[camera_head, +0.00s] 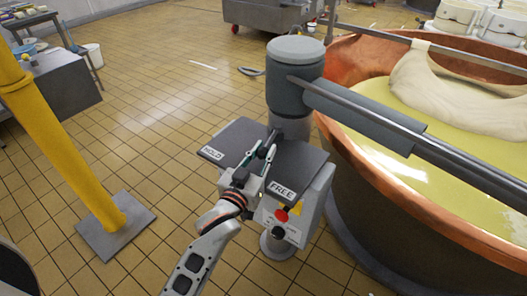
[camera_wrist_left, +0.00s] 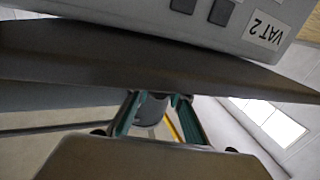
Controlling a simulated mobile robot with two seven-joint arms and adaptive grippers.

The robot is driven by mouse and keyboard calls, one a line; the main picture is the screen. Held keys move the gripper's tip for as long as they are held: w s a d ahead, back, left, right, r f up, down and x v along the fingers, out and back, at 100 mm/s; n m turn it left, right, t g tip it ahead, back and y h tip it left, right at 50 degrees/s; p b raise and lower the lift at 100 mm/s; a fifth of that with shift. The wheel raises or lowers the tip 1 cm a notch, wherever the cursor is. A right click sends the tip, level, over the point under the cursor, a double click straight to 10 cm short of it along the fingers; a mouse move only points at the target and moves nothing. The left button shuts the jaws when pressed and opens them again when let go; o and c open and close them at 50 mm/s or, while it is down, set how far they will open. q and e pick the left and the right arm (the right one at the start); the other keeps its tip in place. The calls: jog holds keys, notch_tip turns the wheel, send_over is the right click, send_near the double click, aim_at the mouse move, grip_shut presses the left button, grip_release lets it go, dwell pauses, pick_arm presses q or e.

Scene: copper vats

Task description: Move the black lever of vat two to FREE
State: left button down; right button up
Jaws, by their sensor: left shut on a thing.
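The vat two control stand has a dark grey top plate (camera_head: 238,138) with a HOLD label (camera_head: 212,152) at its left and a FREE label (camera_head: 283,191) at its front right. My left gripper (camera_head: 267,150) reaches over the plate, between the two labels, and is shut on the lever. The lever is mostly hidden by the fingers in the head view. In the left wrist view a dark rounded piece (camera_wrist_left: 152,108), apparently the lever, shows between the teal-edged fingers. A VAT 2 label (camera_wrist_left: 265,32) appears upside down there. My right gripper is not in view.
A grey column (camera_head: 294,75) with a long horizontal arm (camera_head: 370,118) rises behind the plate. The copper vat (camera_head: 345,140) with yellowish liquid stands to the right. A red button (camera_head: 282,215) sits on the stand's front. A yellow post (camera_head: 60,140) stands left; tiled floor lies between.

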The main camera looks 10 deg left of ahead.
pick_arm(q)
jog(key=c, duration=1.8)
grip_release()
jog(key=shift+s, duration=0.1)
jog(key=s, duration=0.4)
jog(key=s+a, duration=0.1)
jog(key=s, duration=0.2)
jog(key=s+a, duration=0.1)
jog(key=s, duration=0.3)
jog(key=shift+s, duration=0.35)
